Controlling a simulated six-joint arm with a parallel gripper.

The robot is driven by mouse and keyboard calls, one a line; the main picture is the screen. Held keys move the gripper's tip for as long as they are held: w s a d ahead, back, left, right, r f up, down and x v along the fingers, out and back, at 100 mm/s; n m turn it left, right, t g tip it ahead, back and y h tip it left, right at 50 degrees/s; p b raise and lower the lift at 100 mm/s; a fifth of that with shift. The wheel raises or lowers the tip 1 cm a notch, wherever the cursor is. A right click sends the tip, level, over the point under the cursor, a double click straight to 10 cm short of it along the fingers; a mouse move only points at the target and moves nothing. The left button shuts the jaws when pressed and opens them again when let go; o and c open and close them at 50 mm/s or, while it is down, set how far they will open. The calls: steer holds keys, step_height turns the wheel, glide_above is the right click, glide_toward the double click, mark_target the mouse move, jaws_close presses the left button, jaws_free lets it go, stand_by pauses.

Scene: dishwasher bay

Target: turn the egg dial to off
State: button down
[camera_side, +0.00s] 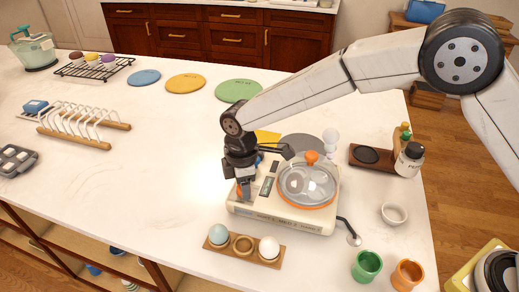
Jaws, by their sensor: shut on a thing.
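The egg cooker (285,219) stands on the white counter, a cream base with a clear domed lid (308,184) with an orange knob and rim. My gripper (244,194) reaches down over the left end of its top panel. Its fingers are shut on the egg dial (240,190), of which only a little orange shows between and beside them. The dial's pointer and markings are hidden or too small to read.
An egg holder (244,245) with a blue and a white egg lies in front. Green (367,266) and orange (408,274) cups and a white bowl (394,214) stand right. A dish rack (75,122) is at left. The counter between is clear.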

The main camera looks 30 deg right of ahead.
steer(key=shift+n, duration=1.2)
steer(key=shift+c, duration=1.2)
jaws_free()
steer(key=shift+r, duration=0.15)
steer(key=shift+r, duration=3.8)
steer(key=shift+w+f, duration=0.1)
steer(key=shift+w, duration=0.05)
